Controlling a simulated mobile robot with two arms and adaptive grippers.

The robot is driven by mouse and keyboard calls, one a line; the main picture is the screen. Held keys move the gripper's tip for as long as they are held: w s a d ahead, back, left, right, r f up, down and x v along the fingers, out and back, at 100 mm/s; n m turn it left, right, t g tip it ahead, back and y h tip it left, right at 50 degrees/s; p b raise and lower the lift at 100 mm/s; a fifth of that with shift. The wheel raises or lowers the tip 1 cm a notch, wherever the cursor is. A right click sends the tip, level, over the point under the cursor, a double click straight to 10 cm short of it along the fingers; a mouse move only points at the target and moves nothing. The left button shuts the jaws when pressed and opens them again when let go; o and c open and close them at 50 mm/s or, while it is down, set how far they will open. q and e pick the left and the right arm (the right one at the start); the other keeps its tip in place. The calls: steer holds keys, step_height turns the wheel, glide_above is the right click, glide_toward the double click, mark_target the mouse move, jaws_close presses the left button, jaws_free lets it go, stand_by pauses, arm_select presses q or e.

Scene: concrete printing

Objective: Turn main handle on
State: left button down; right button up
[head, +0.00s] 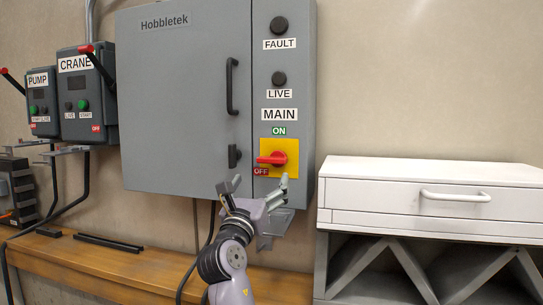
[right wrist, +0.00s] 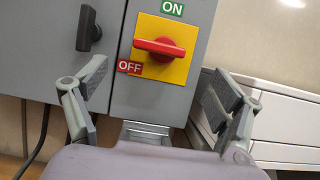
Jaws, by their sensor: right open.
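The main handle (head: 271,159) is a red rotary knob on a yellow square plate (head: 291,148), low on the right strip of the grey Hobbletek cabinet (head: 180,90). It lies about horizontal, with its left end by the red OFF label (head: 261,171); the green ON label (head: 279,131) is above. My right gripper (head: 258,184) is open and empty, just below the plate. In the right wrist view the red handle (right wrist: 159,48) shows ahead, above and between the spread fingers (right wrist: 160,105), apart from them. My left gripper is not in view.
A black door latch (head: 234,156) and long door handle (head: 232,86) are left of the main handle. CRANE (head: 88,95) and PUMP (head: 42,100) boxes hang at left. A white drawer cabinet (head: 430,192) stands at right, and a wooden bench (head: 100,262) runs below.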

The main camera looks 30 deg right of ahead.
mark_target(270, 162)
steer(key=p+x, duration=0.2)
steer(key=x, duration=0.8)
steer(key=shift+w+d, duration=0.3)
steer(key=shift+d, duration=0.05)
steer(key=shift+c, duration=0.4)
steer(key=c, duration=1.1)
